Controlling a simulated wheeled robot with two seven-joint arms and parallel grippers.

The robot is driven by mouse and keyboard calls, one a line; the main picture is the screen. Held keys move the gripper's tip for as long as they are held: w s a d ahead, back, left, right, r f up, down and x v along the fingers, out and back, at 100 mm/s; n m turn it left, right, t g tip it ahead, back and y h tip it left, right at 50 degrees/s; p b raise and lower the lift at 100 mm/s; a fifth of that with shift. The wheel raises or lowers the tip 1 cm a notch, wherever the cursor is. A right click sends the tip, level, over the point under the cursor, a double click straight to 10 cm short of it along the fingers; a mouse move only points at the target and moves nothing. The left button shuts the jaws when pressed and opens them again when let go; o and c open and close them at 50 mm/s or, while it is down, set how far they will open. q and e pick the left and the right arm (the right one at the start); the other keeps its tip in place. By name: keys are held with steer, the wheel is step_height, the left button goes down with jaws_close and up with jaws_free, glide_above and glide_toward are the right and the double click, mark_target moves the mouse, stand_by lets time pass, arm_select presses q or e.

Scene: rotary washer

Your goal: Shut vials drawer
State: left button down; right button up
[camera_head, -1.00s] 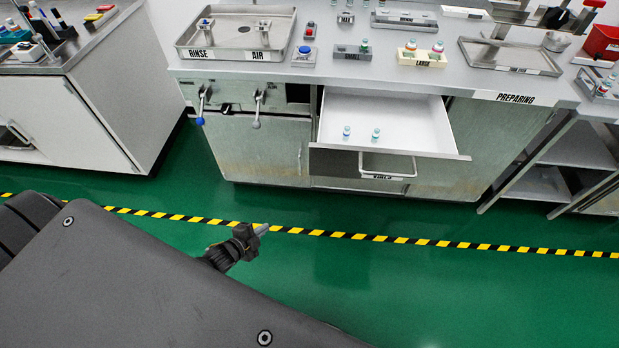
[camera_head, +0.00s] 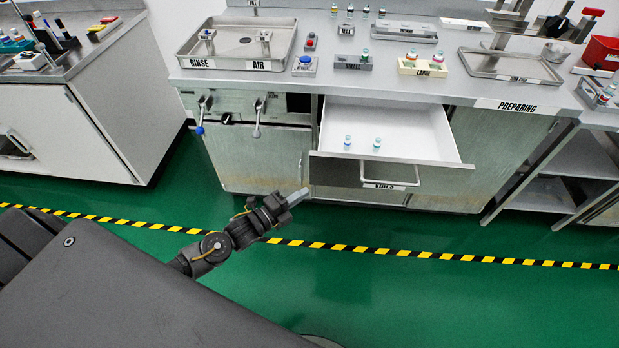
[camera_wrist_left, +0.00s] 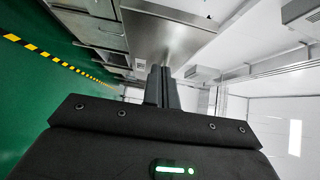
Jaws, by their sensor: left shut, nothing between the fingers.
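The vials drawer (camera_head: 420,130) is pulled out from the grey bench in the head view, with a white inside and a metal front bearing a label and a bar handle (camera_head: 390,184). Two small vials (camera_head: 362,143) stand inside it towards the front left. My left gripper (camera_head: 302,194) is shut and empty, to the left of the drawer front and apart from it, over the green floor. In the left wrist view its fingers (camera_wrist_left: 161,88) show together. My right gripper is not in view.
The bench top holds a rinse tray (camera_head: 236,65), a small-vial rack (camera_head: 352,62) and a large-vial rack (camera_head: 422,66). Valve handles (camera_head: 200,115) stick out left of the drawer. An open shelf (camera_head: 570,165) stands at right. The floor before the bench is clear.

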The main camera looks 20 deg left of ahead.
mark_target(320, 173)
arm_select(q)
steer(key=w, duration=0.5)
steer(key=shift+w+d+p, duration=0.15)
steer(key=shift+d+p, duration=0.1)
steer(key=shift+p, duration=0.05)
steer(key=shift+w+a, duration=0.25)
steer(key=shift+w, duration=0.3)
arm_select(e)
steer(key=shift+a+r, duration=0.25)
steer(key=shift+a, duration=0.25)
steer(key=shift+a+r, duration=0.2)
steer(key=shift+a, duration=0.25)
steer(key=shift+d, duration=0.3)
